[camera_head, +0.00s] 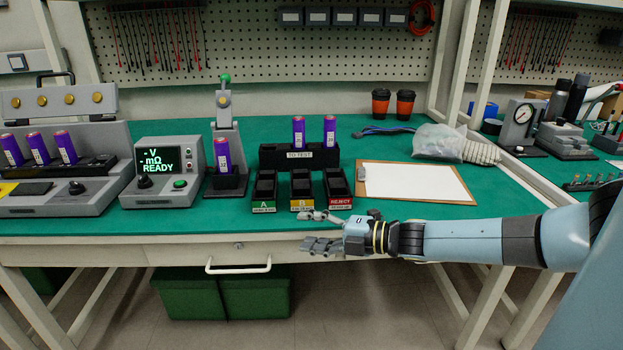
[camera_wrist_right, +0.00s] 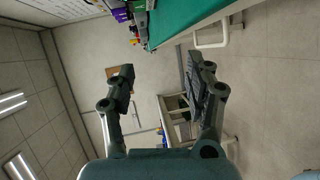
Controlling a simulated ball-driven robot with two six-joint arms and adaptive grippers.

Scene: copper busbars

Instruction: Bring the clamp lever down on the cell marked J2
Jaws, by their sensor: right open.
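A clamp stand (camera_head: 227,134) holds one upright purple cell (camera_head: 222,155) at the left centre of the bench. Its lever with a green knob (camera_head: 225,78) points upward, above the cell. Two purple cells (camera_head: 298,131) stand in the black "TO TEST" rack (camera_head: 273,156). Several more stand in the grey fixture (camera_head: 85,205) at left. I cannot read J2 on any cell. My right gripper (camera_head: 312,230) is open and empty at the bench's front edge, right of and nearer than the clamp stand. Its spread fingers show in the right wrist view (camera_wrist_right: 160,78). My left gripper is out of view.
A meter (camera_head: 161,165) reading "READY" stands left of the clamp stand. Bins A (camera_head: 264,207), B (camera_head: 302,205) and REJECT (camera_head: 340,202) sit just behind my right gripper. A clipboard (camera_head: 425,184) lies to their right. A drawer handle (camera_head: 238,268) juts out below the bench.

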